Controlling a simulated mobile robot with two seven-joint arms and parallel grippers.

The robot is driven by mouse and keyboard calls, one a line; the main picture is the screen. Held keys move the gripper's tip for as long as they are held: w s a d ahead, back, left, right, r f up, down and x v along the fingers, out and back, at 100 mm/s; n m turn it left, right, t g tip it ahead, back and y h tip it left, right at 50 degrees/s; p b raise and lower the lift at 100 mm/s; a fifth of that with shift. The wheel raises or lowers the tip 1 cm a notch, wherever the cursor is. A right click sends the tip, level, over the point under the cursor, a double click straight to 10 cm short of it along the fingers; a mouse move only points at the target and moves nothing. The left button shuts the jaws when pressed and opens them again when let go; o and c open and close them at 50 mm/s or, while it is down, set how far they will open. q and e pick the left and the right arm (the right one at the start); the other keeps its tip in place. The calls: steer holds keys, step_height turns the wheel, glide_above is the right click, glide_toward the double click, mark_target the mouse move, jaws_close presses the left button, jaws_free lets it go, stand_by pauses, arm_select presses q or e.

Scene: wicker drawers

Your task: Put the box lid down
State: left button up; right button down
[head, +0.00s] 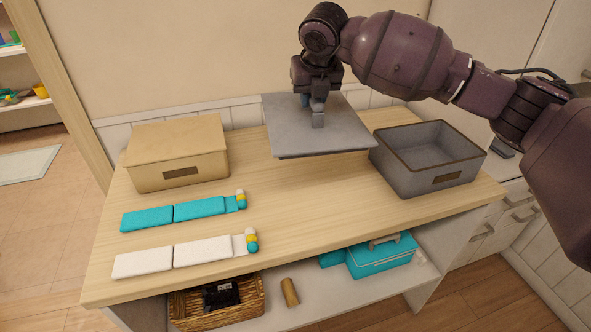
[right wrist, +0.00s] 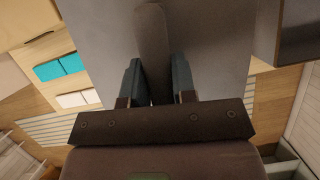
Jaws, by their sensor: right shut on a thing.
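A flat grey box lid (head: 345,133) hangs level above the back middle of the table. My right gripper (head: 317,112) comes down from above and is shut on the lid's raised handle. In the right wrist view the two fingers (right wrist: 155,85) stand on either side of the handle (right wrist: 151,40), with the lid (right wrist: 100,30) below. The open grey box (head: 435,180), dark-rimmed with a brown label, stands just right of the lid. Its inside looks empty where it shows. My left gripper is not in view.
The table (head: 330,195) has clear wood in front of the lid. A beige closed box (head: 177,150) stands at the back left. The wall is close behind.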

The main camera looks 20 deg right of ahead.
steer(key=shift+w+d+n, duration=0.1)
steer(key=shift+d+n, duration=0.15)
steer(key=shift+n, duration=0.35)
steer(key=shift+f+y, duration=0.25)
steer(key=shift+y, duration=0.05)
steer(key=b, duration=0.3)
glide_above(309, 188)
step_height(309, 188, down, 19)
steer(key=shift+f, duration=0.3)
steer(key=c, duration=1.4)
jaws_free()
steer(key=shift+f, duration=0.15)
steer(key=o, duration=0.5)
steer(key=shift+s+r, duration=0.2)
steer(key=shift+r, duration=0.4)
arm_select(q)
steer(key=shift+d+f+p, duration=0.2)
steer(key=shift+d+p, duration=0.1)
steer(key=shift+p, duration=1.1)
arm_select(e)
steer(key=shift+v, duration=5.6)
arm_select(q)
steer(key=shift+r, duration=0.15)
